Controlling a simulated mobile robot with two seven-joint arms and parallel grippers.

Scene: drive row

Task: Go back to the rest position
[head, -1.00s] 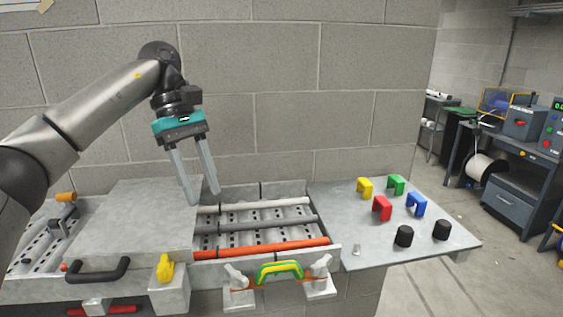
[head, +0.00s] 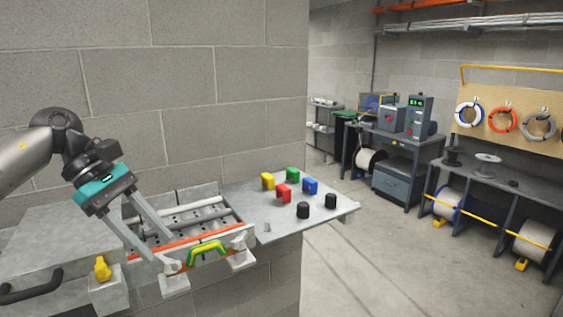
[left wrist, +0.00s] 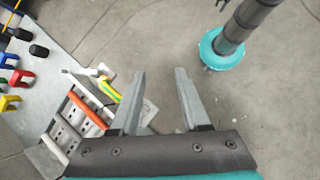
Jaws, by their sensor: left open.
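My left gripper (head: 168,250) is open, with nothing between its fingers. In the head view its fingers cross the left part of the open tray (head: 168,245) and end by the left white clamp at the tray's front. In the left wrist view the open fingers (left wrist: 160,76) point out over bare floor, and the tray's rods lie left of them. My right gripper does not show in either view.
Several coloured brackets and black knobs stand on the grey plate (head: 248,212) to the right. A yellow knob (head: 102,268) is at left. Open floor (head: 400,250) lies right, before a cable-spool bench.

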